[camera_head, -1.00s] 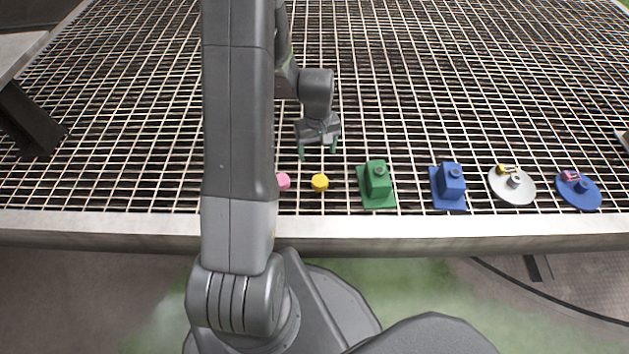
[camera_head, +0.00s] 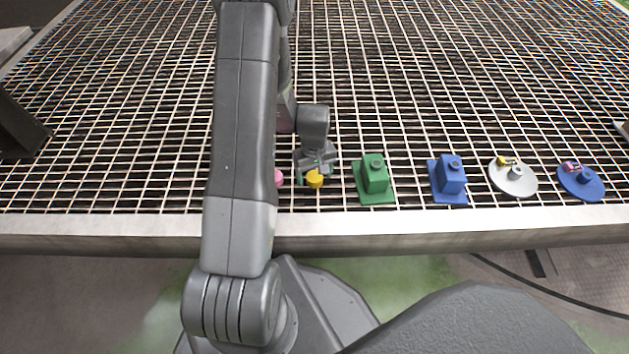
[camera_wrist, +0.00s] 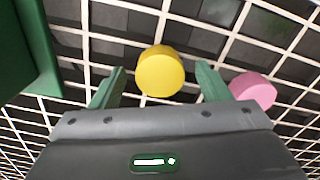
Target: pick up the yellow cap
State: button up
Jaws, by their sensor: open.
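The yellow cap (camera_head: 315,179) lies on the grid table near its front edge, just right of a pink cap (camera_head: 279,178). My gripper (camera_head: 317,176) is open, low over the table beside the yellow cap. In the wrist view the yellow cap (camera_wrist: 160,71) shows ahead and between the two green fingers of my gripper (camera_wrist: 158,85), with no visible contact. The pink cap (camera_wrist: 253,91) is just outside the right finger there. My arm partly hides the pink cap in the head view.
A green block on a plate (camera_head: 374,178) stands close to the right of the yellow cap. A blue block on a plate (camera_head: 449,181), a white disc (camera_head: 513,182) and a blue disc (camera_head: 582,185) follow to the right. The grid behind the row is clear.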

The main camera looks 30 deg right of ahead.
aim_at(314, 175)
jog(key=c, duration=1)
jog(key=shift+r, duration=0.1)
jog(key=shift+c, duration=0.2)
notch_tip(314, 175, up, 10)
jog(key=p, duration=0.4)
